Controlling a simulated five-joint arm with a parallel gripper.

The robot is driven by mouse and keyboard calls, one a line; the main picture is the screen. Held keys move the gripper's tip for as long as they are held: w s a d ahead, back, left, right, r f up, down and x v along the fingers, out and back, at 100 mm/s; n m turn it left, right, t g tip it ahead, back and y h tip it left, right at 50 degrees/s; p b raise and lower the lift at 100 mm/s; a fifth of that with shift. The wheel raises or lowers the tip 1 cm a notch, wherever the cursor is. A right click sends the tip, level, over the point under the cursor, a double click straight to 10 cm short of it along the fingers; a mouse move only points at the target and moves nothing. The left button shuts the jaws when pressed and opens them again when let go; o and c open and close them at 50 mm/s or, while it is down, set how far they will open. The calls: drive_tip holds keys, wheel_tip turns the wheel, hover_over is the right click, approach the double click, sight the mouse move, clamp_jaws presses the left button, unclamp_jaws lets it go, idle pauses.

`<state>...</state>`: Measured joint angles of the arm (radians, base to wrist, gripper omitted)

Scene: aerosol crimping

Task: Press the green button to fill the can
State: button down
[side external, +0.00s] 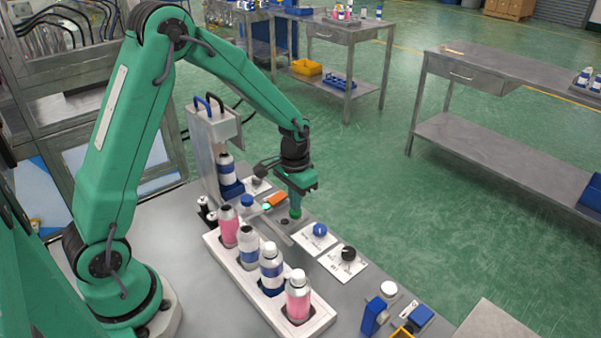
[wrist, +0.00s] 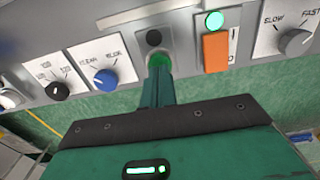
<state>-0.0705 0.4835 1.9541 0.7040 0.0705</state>
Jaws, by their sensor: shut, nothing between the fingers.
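My gripper (side external: 296,205) points down at the control panel, its fingers shut and empty. In the wrist view the shut fingers (wrist: 157,80) end at the green button (wrist: 158,59), covering its near part. They look to be on it, but I cannot tell whether it is pressed in. In the side view the fingers hide most of the button. A can with a white and blue body (side external: 226,170) stands upright in the filling machine (side external: 206,150), left of my gripper.
A black button (wrist: 154,37), an orange switch (wrist: 215,52), a lit green lamp (wrist: 214,20) and a blue knob (wrist: 104,78) sit near the fingers. A white rack (side external: 240,285) with several cans stands in front. Small blue parts (side external: 376,314) lie at the right.

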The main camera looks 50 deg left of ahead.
drive_tip(key=shift+f, duration=0.65)
idle(0.8)
drive_tip(key=shift+r, duration=0.15)
idle(0.3)
drive_tip(key=shift+r, duration=2.8)
wheel_tip(320, 180, up, 5)
drive_tip(key=shift+f, duration=0.1)
